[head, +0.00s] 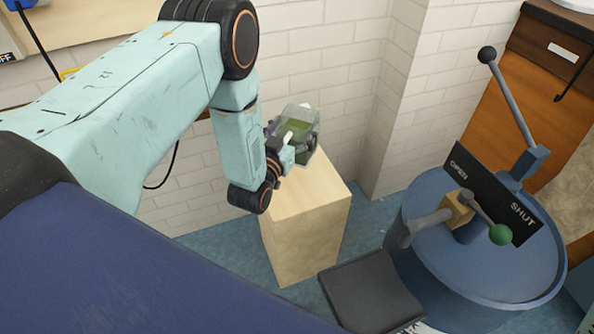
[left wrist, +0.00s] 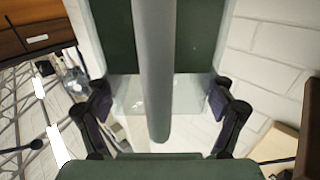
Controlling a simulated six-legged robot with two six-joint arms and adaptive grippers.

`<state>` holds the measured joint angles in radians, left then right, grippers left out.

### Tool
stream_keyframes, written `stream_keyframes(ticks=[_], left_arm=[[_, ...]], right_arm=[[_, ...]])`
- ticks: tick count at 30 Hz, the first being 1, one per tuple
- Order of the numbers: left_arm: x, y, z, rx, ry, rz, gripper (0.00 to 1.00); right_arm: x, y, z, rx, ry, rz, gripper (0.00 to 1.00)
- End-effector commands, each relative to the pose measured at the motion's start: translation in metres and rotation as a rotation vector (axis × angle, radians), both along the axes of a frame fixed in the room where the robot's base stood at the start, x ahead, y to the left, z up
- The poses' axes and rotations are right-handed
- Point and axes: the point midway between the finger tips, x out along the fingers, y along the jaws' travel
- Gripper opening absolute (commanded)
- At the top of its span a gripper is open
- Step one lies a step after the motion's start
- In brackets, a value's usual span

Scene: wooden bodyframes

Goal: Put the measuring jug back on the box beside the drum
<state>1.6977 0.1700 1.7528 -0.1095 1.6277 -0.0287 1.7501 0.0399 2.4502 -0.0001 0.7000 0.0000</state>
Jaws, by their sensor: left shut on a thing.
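The measuring jug (head: 300,122) is clear with green in it, and it shows at the far part of the pale wooden box (head: 303,228). My left gripper (head: 290,150) is shut on the jug from the near left side. I cannot tell whether the jug's base touches the box top. In the left wrist view the jug's grey handle (left wrist: 154,70) runs down the middle between the fingers of my left gripper (left wrist: 160,112). The blue drum (head: 415,255) stands right of the box. My right gripper is out of view.
A lever with a green knob (head: 500,234) and an OPEN/SHUT plate (head: 490,190) rise over the drum. A dark slab (head: 370,290) lies between box and drum. White brick wall (head: 335,75) stands close behind the box. The near part of the box top is bare.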

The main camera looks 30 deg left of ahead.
Motion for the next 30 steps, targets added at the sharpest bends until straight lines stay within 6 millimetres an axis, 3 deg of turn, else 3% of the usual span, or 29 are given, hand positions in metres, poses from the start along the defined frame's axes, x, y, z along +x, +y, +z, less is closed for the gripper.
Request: stream_keyframes(ticks=[6, 14, 21, 30], left_arm=[[0.0, -0.001, -0.043, 0.0, -0.001, -0.003, 0.19], [0.003, -0.001, -0.06, 0.0, -0.003, -0.004, 0.19], [0.004, 0.0, -0.091, -0.001, -0.002, -0.004, 0.19], [0.004, 0.0, -0.092, -0.001, -0.002, -0.003, 0.19]], right_arm=[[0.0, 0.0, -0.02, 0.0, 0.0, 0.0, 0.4], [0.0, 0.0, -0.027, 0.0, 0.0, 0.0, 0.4], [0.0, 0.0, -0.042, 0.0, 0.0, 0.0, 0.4], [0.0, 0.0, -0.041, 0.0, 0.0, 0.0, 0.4]])
